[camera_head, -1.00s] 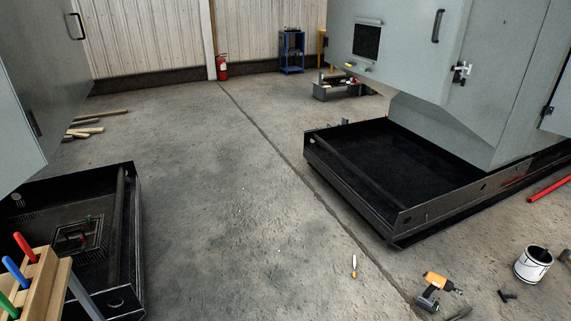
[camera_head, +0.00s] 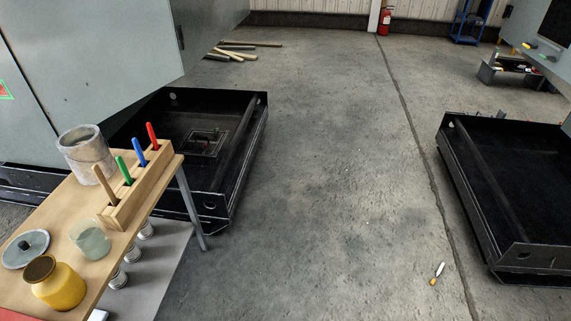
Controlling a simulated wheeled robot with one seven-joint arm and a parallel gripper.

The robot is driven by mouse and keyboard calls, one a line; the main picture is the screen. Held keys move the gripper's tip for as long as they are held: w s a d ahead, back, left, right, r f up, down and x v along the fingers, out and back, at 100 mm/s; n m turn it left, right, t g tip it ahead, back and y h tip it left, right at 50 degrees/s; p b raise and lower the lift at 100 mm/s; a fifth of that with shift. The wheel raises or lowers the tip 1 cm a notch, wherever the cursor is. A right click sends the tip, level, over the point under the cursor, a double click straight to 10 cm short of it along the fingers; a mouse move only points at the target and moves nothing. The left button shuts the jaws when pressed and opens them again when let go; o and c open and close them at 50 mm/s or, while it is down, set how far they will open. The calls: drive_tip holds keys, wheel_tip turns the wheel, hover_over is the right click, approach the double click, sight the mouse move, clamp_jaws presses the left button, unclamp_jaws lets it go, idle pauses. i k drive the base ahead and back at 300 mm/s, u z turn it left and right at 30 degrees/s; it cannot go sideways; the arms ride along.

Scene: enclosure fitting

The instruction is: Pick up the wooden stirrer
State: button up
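The wooden stirrer (camera_head: 105,184) is a plain brown stick. It stands tilted at the near left end of a wooden holder block (camera_head: 140,192) on a small table at the left. Green (camera_head: 124,171), blue (camera_head: 139,152) and red (camera_head: 152,136) handled tools stand in the same block, in a row behind the stirrer. The lower end of the stirrer is hidden in the block. My gripper is not in view.
The wooden table (camera_head: 62,216) also holds a grey pot (camera_head: 85,150), a glass jar (camera_head: 90,238), a yellow jar (camera_head: 58,287) and a round lid (camera_head: 25,248). Black trays lie behind it (camera_head: 240,165) and at the right (camera_head: 510,185). The concrete floor between is mostly clear.

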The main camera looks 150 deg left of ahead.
sight(95, 169)
drive_tip(key=z, duration=1)
drive_tip(key=k, duration=3)
drive_tip(key=z, duration=0.7)
